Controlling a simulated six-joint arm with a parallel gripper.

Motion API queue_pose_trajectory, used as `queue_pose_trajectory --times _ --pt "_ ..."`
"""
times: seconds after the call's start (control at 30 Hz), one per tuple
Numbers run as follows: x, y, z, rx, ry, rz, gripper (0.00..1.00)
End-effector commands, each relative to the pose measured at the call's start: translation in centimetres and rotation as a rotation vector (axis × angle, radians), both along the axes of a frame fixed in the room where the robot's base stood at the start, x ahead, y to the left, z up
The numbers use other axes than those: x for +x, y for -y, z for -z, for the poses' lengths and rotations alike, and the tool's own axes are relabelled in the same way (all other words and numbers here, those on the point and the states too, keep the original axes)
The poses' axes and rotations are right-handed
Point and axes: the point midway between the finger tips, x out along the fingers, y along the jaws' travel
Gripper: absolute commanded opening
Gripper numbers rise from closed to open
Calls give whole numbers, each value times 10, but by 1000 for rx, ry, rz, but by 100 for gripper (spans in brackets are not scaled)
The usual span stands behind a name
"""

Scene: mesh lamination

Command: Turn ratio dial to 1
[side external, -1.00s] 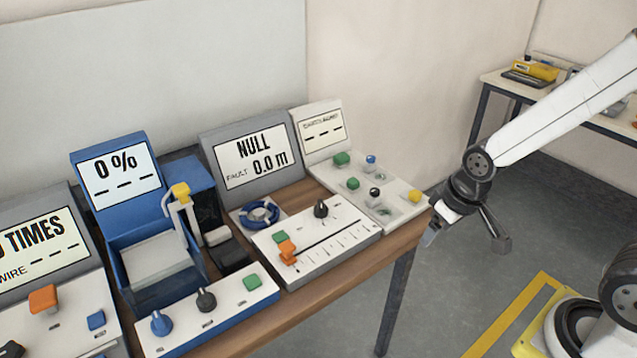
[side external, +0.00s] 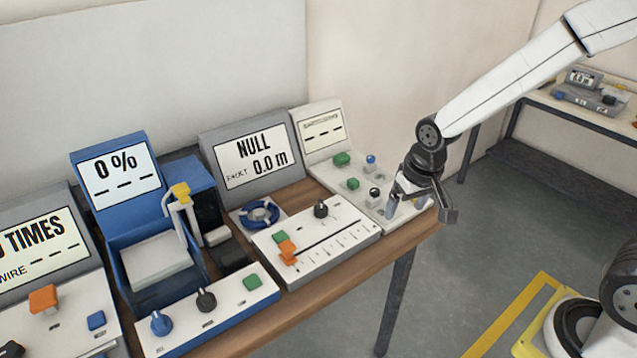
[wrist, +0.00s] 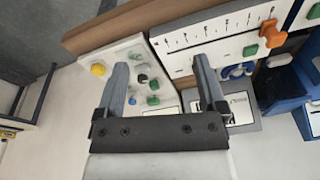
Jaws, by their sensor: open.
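Two black knobs could be the ratio dial; I cannot read a label on either. One black knob (side external: 320,208) stands on the white slider panel (side external: 345,241), below the screen reading NULL (side external: 254,155). A smaller black knob (side external: 374,193) stands on the white panel at the right; a dark knob also shows between my fingers in the wrist view (wrist: 142,78). My gripper (side external: 405,207) is open and empty, pointing down over the right end of that right panel. In the wrist view my finger hides part of the slider panel.
Green buttons (side external: 341,159), a blue knob (side external: 371,159) and a yellow button (wrist: 97,69) are close by on the right panel. An orange slider (side external: 287,252) and a blue ring (side external: 259,214) lie further left.

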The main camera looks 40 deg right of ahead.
Motion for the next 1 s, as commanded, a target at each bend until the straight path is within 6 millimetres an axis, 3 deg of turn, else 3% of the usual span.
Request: queue_pose_trajectory --times 0.1,0.5,0.8,1.0 --pt "32 -4 1 16 -21 90 90" --pt "122 -19 13 56 -93 398 90" --pt "177 -33 31 69 -139 629 90" --pt "202 -40 43 71 -164 755 90"
